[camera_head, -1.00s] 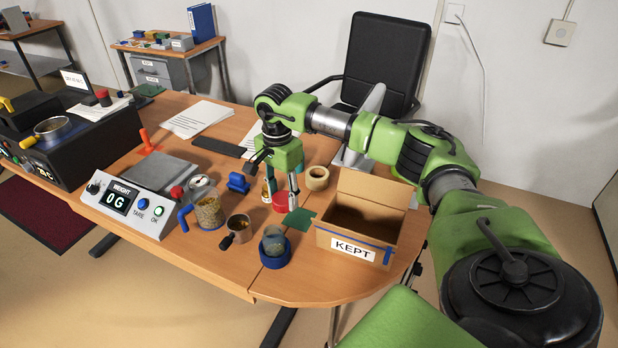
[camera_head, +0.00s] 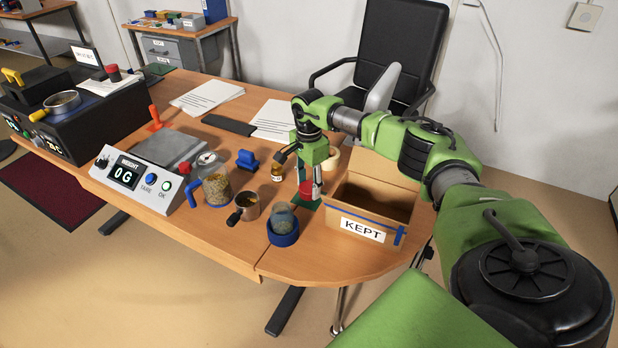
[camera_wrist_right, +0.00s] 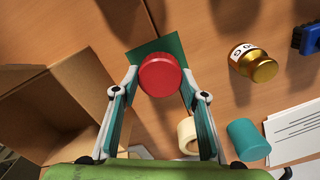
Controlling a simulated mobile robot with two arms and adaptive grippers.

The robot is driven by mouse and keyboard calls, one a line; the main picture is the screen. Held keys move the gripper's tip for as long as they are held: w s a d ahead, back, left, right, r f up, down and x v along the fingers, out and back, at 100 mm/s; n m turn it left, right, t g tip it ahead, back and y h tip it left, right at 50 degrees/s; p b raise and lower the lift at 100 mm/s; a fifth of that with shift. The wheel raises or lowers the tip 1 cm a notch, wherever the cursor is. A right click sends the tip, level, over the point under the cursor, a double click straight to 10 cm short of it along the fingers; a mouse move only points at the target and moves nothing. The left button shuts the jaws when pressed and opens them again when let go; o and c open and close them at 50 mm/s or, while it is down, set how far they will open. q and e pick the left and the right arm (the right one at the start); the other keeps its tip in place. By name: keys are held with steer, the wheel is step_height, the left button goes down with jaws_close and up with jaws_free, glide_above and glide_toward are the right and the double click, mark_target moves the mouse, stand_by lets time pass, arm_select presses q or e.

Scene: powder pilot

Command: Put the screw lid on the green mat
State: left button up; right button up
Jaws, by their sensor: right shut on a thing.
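The red screw lid (camera_head: 306,190) is between the fingers of my right gripper (camera_wrist_right: 159,80), which is shut on it. In the wrist view the round red lid (camera_wrist_right: 160,75) shows between the fingertips, in front of the green mat (camera_wrist_right: 164,47). In the head view the mat (camera_head: 309,204) shows just below the lid, beside the box. The lid overlaps the mat in both views; I cannot tell whether they touch. My left gripper is not in view.
The open cardboard box marked KEPT (camera_head: 362,229) stands close right of the mat. A jar in a blue ring (camera_head: 283,233) stands to the front left.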

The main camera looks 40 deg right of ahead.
mark_target(309, 186)
steer(key=shift+f, duration=0.9)
steer(key=o, duration=1.2)
steer(key=shift+o, duration=0.2)
steer(key=shift+r, duration=0.35)
step_height(309, 186, up, 12)
steer(key=b, duration=0.1)
steer(key=shift+f, duration=0.15)
